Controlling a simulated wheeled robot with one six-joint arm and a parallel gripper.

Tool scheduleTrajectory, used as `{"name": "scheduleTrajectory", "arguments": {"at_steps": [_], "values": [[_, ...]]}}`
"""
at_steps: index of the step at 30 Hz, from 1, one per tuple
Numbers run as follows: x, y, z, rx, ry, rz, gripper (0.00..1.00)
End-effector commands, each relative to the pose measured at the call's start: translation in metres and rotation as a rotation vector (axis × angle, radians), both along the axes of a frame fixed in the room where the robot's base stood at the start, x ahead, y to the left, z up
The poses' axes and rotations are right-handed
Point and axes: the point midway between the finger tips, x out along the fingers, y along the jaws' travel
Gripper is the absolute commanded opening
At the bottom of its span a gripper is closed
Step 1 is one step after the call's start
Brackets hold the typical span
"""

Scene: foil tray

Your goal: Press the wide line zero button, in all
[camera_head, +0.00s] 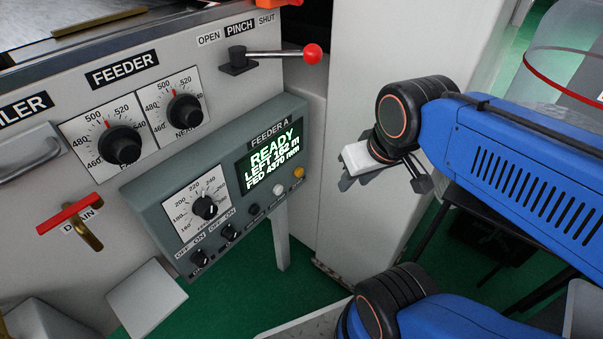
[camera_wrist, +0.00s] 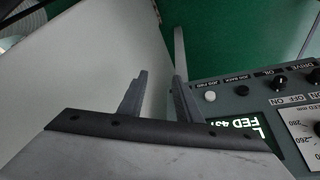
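The grey Feeder A control box (camera_head: 190,165) hangs on the machine front. Its lit screen (camera_head: 270,158) reads READY, LEFT 162 m, FED 4370 mm. Along its lower edge are a dark button (camera_head: 254,209), a white button (camera_head: 278,190) and a yellow button (camera_head: 298,172). No label that I can read says zero, so I cannot tell which button that is. My gripper (camera_head: 384,182) is right of the box, apart from it. In the wrist view its two fingers (camera_wrist: 158,88) stand apart with nothing between them; the white button (camera_wrist: 210,97) and dark button (camera_wrist: 242,90) show to their right.
A dial knob (camera_head: 206,208) and two small switches (camera_head: 230,232) share the box. Above are two feeder dials (camera_head: 122,145) and a red-knobbed pinch lever (camera_head: 312,54). A pale upright panel (camera_head: 350,100) stands behind my gripper.

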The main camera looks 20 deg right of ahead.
Motion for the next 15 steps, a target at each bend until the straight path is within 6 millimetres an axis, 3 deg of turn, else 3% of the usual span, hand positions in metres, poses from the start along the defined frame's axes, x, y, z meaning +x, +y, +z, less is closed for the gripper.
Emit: {"name": "scheduleTrajectory", "arguments": {"at_steps": [1,4,15], "values": [[0.0,0.0,0.0,0.0,0.0,0.0,0.24],[0.0,0.0,0.0,0.0,0.0,0.0,0.0],[0.0,0.0,0.0,0.0,0.0,0.0,0.0]]}}
